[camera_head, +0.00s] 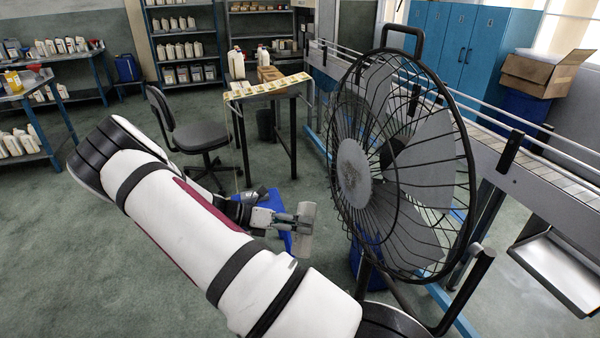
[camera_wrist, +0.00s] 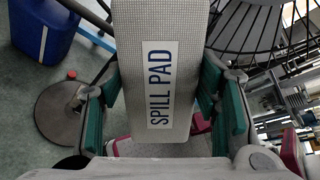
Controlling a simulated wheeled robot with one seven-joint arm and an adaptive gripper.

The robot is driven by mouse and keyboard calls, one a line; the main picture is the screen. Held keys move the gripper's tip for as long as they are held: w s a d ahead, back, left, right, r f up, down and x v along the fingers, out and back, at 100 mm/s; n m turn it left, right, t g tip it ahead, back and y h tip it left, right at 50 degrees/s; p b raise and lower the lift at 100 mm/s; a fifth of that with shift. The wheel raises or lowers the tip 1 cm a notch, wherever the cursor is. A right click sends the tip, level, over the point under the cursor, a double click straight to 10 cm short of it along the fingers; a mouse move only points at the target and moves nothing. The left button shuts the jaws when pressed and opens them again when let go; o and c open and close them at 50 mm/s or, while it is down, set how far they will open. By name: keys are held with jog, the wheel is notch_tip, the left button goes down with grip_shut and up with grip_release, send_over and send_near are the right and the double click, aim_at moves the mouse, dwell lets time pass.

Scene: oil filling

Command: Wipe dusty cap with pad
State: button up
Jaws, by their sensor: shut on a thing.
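My gripper (camera_head: 288,220) is shut on a grey spill pad (camera_head: 306,232), left of the black-caged fan (camera_head: 430,160). In the wrist view, the pad (camera_wrist: 152,28) stands between the teal fingers of my gripper (camera_wrist: 160,100), with its "SPILL PAD" label facing the camera. The dusty cap (camera_head: 354,172) looks like the speckled grey disc at the centre of the fan's front grille. The pad is apart from it, lower and to its left in the head view. In the wrist view, part of the fan cage (camera_wrist: 268,28) shows at upper right; the cap is not visible there.
A conveyor (camera_head: 545,160) runs behind the fan. A small table (camera_head: 262,90) with bottles and papers and a black chair (camera_head: 208,135) stand behind my arm. A blue container (camera_wrist: 45,28) is at upper left in the wrist view. The floor at lower left is clear.

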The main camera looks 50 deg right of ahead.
aim_at(340, 164)
jog(key=w+d+r+n+h, duration=0.1)
jog(key=d+r+h, duration=0.1)
jog(key=r, duration=0.5)
jog(key=w+d+r+n+h, duration=0.1)
jog(key=w+d+r+h, duration=0.15)
jog(key=r, duration=0.45)
jog(key=shift+s+a+r+p+x, duration=0.1)
jog(key=shift+s+p+x, duration=0.05)
jog(key=shift+x, duration=0.8)
jog(key=shift+s+a+r+p+x, duration=0.1)
jog(key=shift+s+p+x, duration=0.1)
jog(key=shift+x, duration=0.8)
jog(key=shift+s+a+r+p+x, duration=0.1)
jog(key=shift+p+x, duration=0.05)
jog(key=shift+x, duration=0.8)
jog(key=shift+p+x, duration=0.3)
jog(key=shift+x, duration=0.6)
